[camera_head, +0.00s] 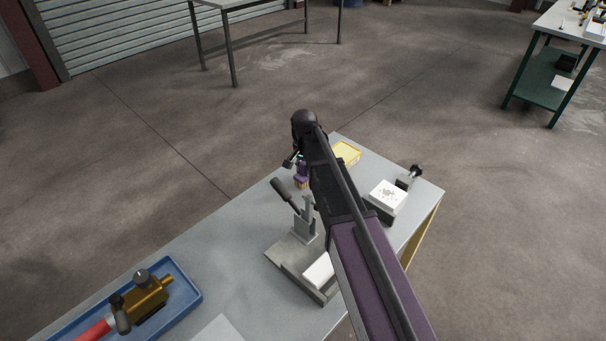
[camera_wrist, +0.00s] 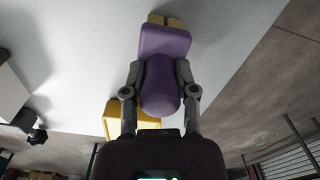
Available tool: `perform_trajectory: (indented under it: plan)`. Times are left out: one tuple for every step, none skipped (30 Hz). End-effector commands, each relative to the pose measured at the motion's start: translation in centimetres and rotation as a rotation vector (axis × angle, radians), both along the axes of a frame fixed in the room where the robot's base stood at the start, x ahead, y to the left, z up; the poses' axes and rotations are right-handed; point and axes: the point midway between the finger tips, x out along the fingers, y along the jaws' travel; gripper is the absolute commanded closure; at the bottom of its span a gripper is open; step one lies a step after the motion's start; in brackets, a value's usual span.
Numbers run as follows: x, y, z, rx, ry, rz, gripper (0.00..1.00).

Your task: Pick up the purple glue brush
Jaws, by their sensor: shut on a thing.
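The purple glue brush (camera_wrist: 160,85) is between the two fingers of my gripper (camera_wrist: 160,78) in the wrist view. It has a rounded purple handle, a wider purple head and a tan bristle end pointing away from the palm. My gripper is shut on the handle. In the head view a small purple part of the brush (camera_head: 302,170) shows below my gripper (camera_head: 298,160), near the table's far edge, partly hidden by my arm. I cannot tell whether the bristles touch the table.
A yellow tray (camera_head: 346,153) lies close behind the brush. A toggle clamp fixture (camera_head: 300,222) stands just in front. A white block on a grey fixture (camera_head: 387,195) is to the right. A blue tray (camera_head: 183,313) with a brass-coloured tool is at the lower left. The grey table (camera_head: 215,265) is clear between.

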Motion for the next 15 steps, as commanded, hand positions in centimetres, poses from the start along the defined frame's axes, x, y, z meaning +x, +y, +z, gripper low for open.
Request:
perform_trajectory:
  plan:
    - [0.0,0.0,0.0,0.0,0.0,0.0,1.0]
    - [0.0,0.0,0.1,0.0,0.0,0.0,1.0]
    - [0.0,0.0,0.2,0.0,0.0,0.0,1.0]
    - [0.0,0.0,0.3,0.0,0.0,0.0,1.0]
    - [0.0,0.0,0.3,0.0,0.0,0.0,1.0]
    - [0.0,0.0,0.5,0.0,0.0,0.0,1.0]
    - [0.0,0.0,0.6,0.0,0.0,0.0,1.0]
    - [0.0,0.0,0.8,0.0,0.0,0.0,1.0]
    - [0.0,0.0,1.0,0.0,0.0,0.0,1.0]
    - [0.0,0.0,1.2,0.0,0.0,0.0,1.0]
    - [0.0,0.0,1.4,0.0,0.0,0.0,1.0]
    - [0.0,0.0,1.7,0.0,0.0,0.0,1.0]
    - [0.0,0.0,2.0,0.0,0.0,0.0,1.0]
    - [0.0,0.0,2.2,0.0,0.0,0.0,1.0]
    - [0.0,0.0,2.6,0.0,0.0,0.0,1.0]
